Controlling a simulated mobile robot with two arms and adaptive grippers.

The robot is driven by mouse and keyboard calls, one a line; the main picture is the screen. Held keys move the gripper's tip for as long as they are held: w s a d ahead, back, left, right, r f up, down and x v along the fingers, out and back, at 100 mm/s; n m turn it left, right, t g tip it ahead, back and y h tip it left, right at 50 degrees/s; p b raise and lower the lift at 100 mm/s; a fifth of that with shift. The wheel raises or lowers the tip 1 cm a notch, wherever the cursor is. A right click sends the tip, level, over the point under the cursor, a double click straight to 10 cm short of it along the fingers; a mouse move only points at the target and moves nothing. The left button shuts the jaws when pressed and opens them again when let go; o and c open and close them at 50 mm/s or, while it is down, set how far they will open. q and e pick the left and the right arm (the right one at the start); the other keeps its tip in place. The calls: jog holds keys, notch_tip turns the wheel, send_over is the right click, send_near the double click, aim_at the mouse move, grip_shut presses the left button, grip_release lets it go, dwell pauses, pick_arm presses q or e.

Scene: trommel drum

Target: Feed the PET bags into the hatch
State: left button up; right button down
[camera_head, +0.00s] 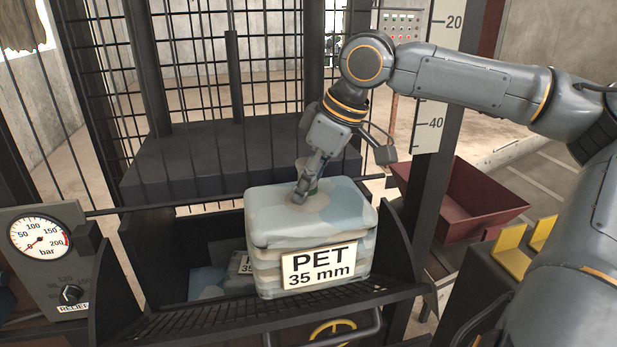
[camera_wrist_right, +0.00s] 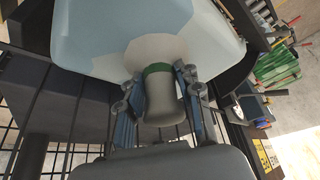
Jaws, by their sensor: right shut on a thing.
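A pale blue and beige bag labelled PET 35 mm (camera_head: 310,242) is upright at the right end of the black hatch trough (camera_head: 165,275). My right gripper (camera_head: 303,190) comes down from above and is shut on the bag's neck at its top. In the right wrist view the gripper (camera_wrist_right: 160,105) has its fingers on both sides of the grey neck with a green band, and the bag (camera_wrist_right: 125,35) fills the top. Another labelled bag (camera_head: 238,268) lies low inside the hatch, partly hidden behind the held bag. My left gripper is not in view.
A wire mesh cage (camera_head: 205,55) and a dark block (camera_head: 190,160) stand behind the hatch. A panel with a pressure gauge (camera_head: 47,238) is at the left. A dark red bin (camera_head: 470,200) and yellow brackets (camera_head: 510,250) are at the right. A post with a scale (camera_head: 435,85) stands beside the hatch.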

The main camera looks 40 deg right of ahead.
jog(key=c, duration=0.8)
grip_release()
jog(key=v, duration=1.2)
jog(key=shift+d, duration=0.1)
